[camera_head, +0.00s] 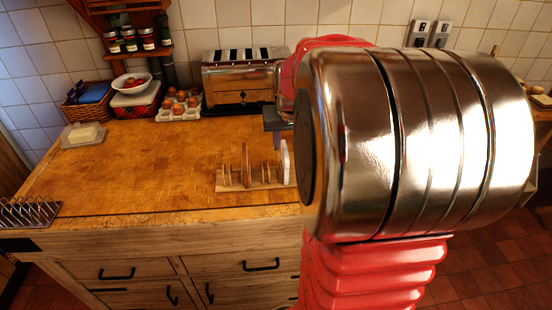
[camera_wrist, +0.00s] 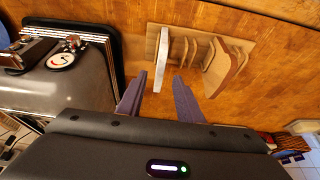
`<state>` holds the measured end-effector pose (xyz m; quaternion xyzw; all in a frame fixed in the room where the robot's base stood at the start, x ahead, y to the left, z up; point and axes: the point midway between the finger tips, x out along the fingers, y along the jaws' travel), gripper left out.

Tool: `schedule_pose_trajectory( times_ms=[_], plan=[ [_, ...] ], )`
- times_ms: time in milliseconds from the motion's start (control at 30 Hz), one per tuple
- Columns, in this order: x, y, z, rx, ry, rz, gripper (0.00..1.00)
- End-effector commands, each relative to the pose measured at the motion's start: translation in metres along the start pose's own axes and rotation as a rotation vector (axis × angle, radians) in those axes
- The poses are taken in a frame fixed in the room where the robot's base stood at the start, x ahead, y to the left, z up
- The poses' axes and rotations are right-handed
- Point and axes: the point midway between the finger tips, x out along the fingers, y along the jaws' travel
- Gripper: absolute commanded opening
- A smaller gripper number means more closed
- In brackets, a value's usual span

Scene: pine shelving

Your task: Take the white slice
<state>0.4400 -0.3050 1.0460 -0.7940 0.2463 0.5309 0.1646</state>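The white slice (camera_head: 284,162) stands upright at the right end of a small wooden rack (camera_head: 262,186) on the worktop. In the wrist view the white slice (camera_wrist: 162,60) is at the left end of the rack (camera_wrist: 152,45), edge-on to me. A brown slice (camera_wrist: 224,70) stands in the same rack, apart from the white one. My gripper (camera_wrist: 159,79) is open, one finger on each side of the slice's near end in the picture. I cannot tell whether they touch it. In the head view my arm hides most of the gripper.
A chrome toaster (camera_head: 240,80) stands behind the rack, close to my arm. An egg tray (camera_head: 180,106), a fruit bowl (camera_head: 132,82), a basket (camera_head: 88,103) and a butter dish (camera_head: 82,135) stand at the back left.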

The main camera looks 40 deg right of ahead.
Motion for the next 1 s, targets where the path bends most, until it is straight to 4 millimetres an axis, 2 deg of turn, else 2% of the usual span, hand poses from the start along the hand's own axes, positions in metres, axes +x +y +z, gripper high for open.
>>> schedule_pose_trajectory(
  times_ms=[367, 800, 1000],
  plan=[
    [0.003, 0.0, 0.0, 0.0, 0.0, 0.0, 0.33],
    [0.05, -0.001, 0.0, 0.0, -0.002, 0.0, 0.33],
    [0.053, -0.001, 0.0, -0.001, 0.0, 0.0, 0.33]
  ],
)
